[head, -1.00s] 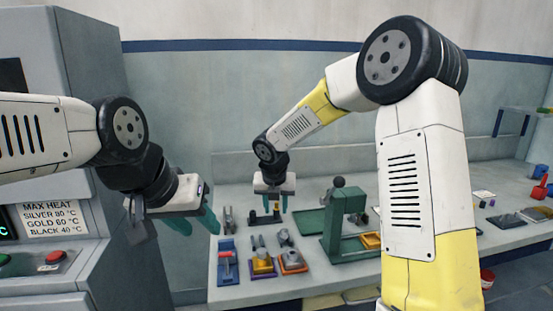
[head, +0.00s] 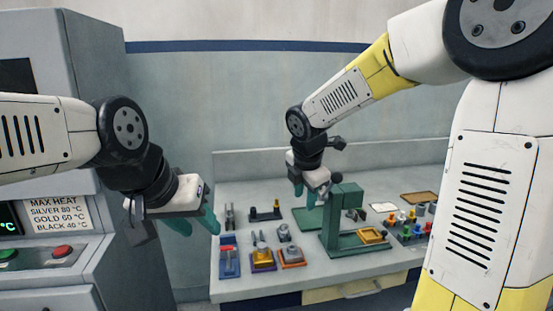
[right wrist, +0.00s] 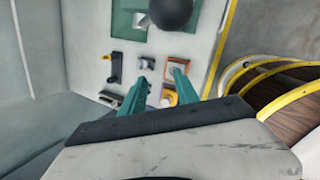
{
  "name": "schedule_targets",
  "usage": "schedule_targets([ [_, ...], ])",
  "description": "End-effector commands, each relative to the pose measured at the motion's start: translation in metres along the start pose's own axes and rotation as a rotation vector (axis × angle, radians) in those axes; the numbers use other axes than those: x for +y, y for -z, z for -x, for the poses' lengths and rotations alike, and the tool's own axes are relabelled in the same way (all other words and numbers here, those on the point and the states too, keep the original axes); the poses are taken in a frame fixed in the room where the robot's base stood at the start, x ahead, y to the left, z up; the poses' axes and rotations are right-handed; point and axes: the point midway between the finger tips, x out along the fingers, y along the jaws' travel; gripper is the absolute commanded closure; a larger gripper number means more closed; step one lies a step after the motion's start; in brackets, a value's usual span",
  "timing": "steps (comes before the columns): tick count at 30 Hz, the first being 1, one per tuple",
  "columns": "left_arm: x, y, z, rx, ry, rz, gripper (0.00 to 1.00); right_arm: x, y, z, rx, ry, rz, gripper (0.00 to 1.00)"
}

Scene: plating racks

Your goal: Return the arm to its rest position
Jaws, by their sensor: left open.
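My right gripper (head: 314,198) is over the bench near the green press, with its upper arm raised in the right foreground. In the right wrist view its two green fingers (right wrist: 158,88) are spread apart with nothing held between them, and bench items show beyond and below. My left gripper (head: 198,221) hangs in front of the machine at the left, its green fingers apart and empty.
The green press (head: 338,222) stands on the bench (head: 240,292). Small fixtures, among them a blue one with a red handle (head: 229,262) and a black holder (head: 265,214), sit to its left. Several coloured pieces (head: 408,224) lie to its right. The heater cabinet (head: 90,80) stands at the left.

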Motion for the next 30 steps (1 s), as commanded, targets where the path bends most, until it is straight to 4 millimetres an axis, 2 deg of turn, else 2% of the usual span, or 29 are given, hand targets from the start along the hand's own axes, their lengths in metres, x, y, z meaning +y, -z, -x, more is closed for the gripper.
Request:
schedule_targets([
  [1, 0.000, 0.000, 0.000, 0.000, 0.000, 0.000, 0.58, -0.014, -0.006, 0.017, -0.003, -0.010, -0.136, 0.63],
  [6, 0.000, 0.000, 0.000, 0.000, 0.000, 0.000, 0.58, -0.072, -0.011, 0.067, 0.033, -0.041, -0.758, 0.63],
  [12, 0.000, 0.000, 0.000, 0.000, 0.000, 0.000, 0.58, -0.137, 0.004, 0.109, 0.149, -0.059, -1.494, 0.63],
  [15, 0.000, 0.000, 0.000, 0.000, 0.000, 0.000, 0.58, -0.159, 0.015, 0.120, 0.219, -0.050, -1.778, 0.63],
  [18, 0.000, 0.000, 0.000, 0.000, 0.000, 0.000, 0.58, -0.174, 0.024, 0.127, 0.275, -0.033, -1.974, 0.63],
  [21, 0.000, 0.000, 0.000, 0.000, 0.000, 0.000, 0.58, -0.180, 0.029, 0.130, 0.309, -0.020, -2.081, 0.63],
  [30, 0.000, 0.000, 0.000, 0.000, 0.000, 0.000, 0.58, -0.182, 0.030, 0.130, 0.320, -0.014, -2.119, 0.63],
])
